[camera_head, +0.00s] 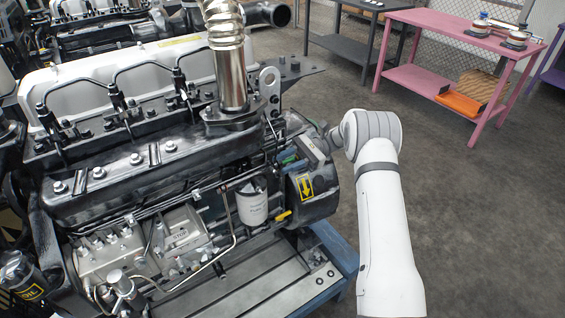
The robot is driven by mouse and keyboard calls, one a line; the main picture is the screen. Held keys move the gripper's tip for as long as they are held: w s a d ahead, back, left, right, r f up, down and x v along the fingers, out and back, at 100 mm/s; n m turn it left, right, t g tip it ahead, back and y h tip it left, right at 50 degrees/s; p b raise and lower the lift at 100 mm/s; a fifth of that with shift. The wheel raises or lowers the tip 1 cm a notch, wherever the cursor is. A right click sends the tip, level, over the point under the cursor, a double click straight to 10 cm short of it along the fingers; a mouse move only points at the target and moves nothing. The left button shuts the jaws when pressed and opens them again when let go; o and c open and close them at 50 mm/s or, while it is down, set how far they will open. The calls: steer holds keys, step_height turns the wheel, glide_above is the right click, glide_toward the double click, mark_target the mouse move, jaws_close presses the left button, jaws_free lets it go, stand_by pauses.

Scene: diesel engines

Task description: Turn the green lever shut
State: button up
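A small green part (287,157), which looks like the green lever, shows at the right end of the engine, above the black housing with the yellow arrow label. Only a little of it shows, so its angle is unclear. My arm comes in from the right, and my gripper (296,163) is at its end, close beside the green part. The fingers are small and partly hidden against the engine. I cannot tell whether they touch the green part or are open or shut.
The diesel engine (120,178) fills the left, on a blue-edged stand (335,258). A shiny exhaust pipe (231,70) rises near my gripper. A white filter (252,203) and a yellow handle (283,216) sit below. A pink table (460,35) stands back right; floor between is clear.

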steer(key=shift+r, duration=0.15)
steer(key=shift+r, duration=0.3)
steer(key=s+r+h, duration=0.1)
steer(key=r, duration=0.1)
steer(key=s+r+t+h, duration=0.1)
steer(key=s, duration=0.1)
steer(key=s+d+r+n+t+h, duration=0.1)
steer(key=r, duration=0.1)
steer(key=shift+s+r, duration=0.3)
steer(key=shift+r, duration=0.05)
steer(key=s+d+r+n+t+h, duration=0.1)
steer(key=s+d+n+t+h, duration=0.1)
steer(key=s, duration=0.6)
steer(key=s+d+r+n+t+h, duration=0.2)
steer(key=s+d+t+h, duration=0.3)
steer(key=s, duration=0.4)
steer(key=s+d+r+n+t+h, duration=0.2)
steer(key=s+d+n+t+h, duration=0.1)
steer(key=s+d, duration=0.4)
steer(key=shift+s+n+t+h, duration=0.3)
steer(key=shift+s+n+h, duration=0.2)
steer(key=shift+s+h, duration=0.5)
